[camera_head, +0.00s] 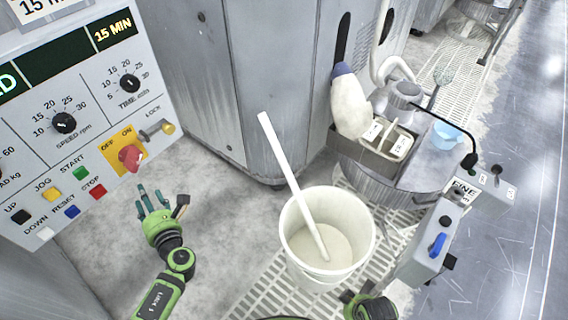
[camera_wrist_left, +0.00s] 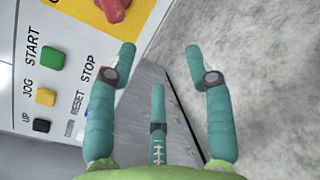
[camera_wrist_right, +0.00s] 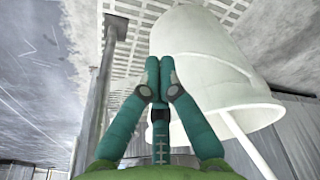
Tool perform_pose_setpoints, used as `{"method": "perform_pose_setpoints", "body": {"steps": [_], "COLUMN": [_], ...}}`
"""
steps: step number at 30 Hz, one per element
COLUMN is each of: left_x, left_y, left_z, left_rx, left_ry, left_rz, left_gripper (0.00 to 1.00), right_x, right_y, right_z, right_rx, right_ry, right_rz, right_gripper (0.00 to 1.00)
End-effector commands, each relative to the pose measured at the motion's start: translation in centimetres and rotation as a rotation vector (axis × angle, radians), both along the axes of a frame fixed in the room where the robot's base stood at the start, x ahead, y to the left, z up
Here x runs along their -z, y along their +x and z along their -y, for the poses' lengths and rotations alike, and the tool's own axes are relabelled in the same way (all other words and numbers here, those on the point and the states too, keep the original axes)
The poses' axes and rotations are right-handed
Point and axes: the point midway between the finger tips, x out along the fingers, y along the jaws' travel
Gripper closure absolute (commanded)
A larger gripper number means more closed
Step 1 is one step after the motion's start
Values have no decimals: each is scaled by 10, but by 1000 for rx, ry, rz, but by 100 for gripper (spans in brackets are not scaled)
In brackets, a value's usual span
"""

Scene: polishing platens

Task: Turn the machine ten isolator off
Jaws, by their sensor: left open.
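A red rotary isolator knob (camera_head: 130,157) sits on a yellow plate (camera_head: 115,148) marked OFF and ON, on the grey control panel at the left. I cannot tell which mark the knob points to. It also shows at the top edge of the left wrist view (camera_wrist_left: 113,8), partly cut off. My left gripper (camera_head: 160,200) is open and empty, just below the knob and apart from it. In the left wrist view its spread fingers (camera_wrist_left: 160,60) have nothing between them. My right gripper (camera_wrist_right: 158,70) has its fingers together, beside the white bucket; nothing shows between them.
START (camera_head: 80,173), STOP (camera_head: 97,192) and other buttons lie close beside the isolator, with a LOCK lever (camera_head: 167,129) to its right. A white bucket (camera_head: 290,245) with a pole stands in the middle. Another control box (camera_head: 430,240) with a blue handle is at right.

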Motion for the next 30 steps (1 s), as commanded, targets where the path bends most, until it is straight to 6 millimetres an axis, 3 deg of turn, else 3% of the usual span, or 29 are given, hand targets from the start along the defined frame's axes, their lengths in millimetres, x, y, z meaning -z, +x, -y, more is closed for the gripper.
{"method": "perform_pose_setpoints", "body": {"steps": [1,6,9,21,30], "left_x": [-6,-49,-60,-76,-79], "left_y": [8,14,18,63,72], "left_z": [3,10,10,-19,-25], "left_rx": [5,-14,-23,-23,-22], "left_ry": [119,369,419,423,419], "left_rz": [29,78,89,86,84], "left_gripper": [48,48,48,48,48], "right_x": [13,8,5,-11,-16], "right_y": [5,10,12,16,18], "right_z": [0,-1,-1,-1,-2], "right_rx": [1,3,3,5,5], "right_ry": [1,1,1,2,2], "right_rz": [9,18,19,30,34], "right_gripper": [100,100,100,100,100]}}
